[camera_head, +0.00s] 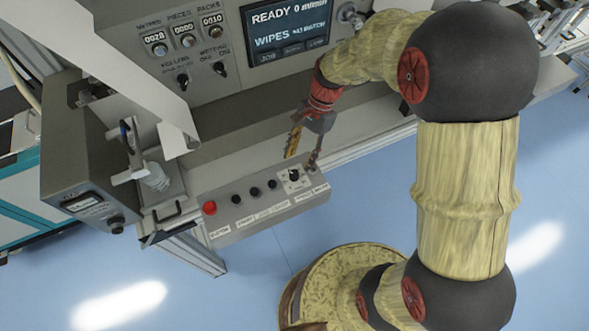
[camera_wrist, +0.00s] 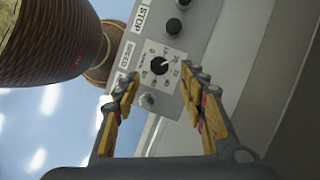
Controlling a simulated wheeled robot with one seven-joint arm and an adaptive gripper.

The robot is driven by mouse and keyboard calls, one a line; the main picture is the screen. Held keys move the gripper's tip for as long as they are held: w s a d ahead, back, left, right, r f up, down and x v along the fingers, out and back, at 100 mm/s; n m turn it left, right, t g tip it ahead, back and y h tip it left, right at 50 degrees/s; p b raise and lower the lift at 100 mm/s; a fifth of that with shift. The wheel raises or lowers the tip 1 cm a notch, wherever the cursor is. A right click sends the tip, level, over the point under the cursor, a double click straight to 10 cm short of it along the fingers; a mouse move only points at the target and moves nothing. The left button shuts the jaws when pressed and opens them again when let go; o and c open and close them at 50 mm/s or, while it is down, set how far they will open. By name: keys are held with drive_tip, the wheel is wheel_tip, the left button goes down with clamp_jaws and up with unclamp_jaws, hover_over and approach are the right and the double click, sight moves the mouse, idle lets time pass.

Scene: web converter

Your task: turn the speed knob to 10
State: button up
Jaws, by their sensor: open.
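The speed knob (camera_head: 294,175) is a small black knob on a white dial plate at the right part of a grey control box (camera_head: 262,217). In the wrist view the knob (camera_wrist: 159,67) sits in the middle of its numbered plate, with a light pointer mark on it; the exact number it points to is too small to read. My gripper (camera_head: 302,161) is open above the box, pointing down at the dial. In the wrist view my gripper (camera_wrist: 160,77) has one yellow finger on each side of the knob. The fingers appear apart from it.
The box also carries a red button (camera_head: 210,208) and several black buttons (camera_head: 254,191) left of the knob. A panel with a screen (camera_head: 286,30) reading "READY 0 m/min" stands behind. A white web (camera_head: 112,72) and a grey unit (camera_head: 82,160) are at left. Blue floor is in front.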

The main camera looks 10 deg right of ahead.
sight(294, 173)
drive_tip(key=b+x, duration=0.1)
drive_tip(key=x, duration=0.5)
drive_tip(key=shift+f, duration=0.1)
drive_tip(key=shift+c, duration=1.1)
drive_tip(key=c, duration=0.7)
clamp_jaws()
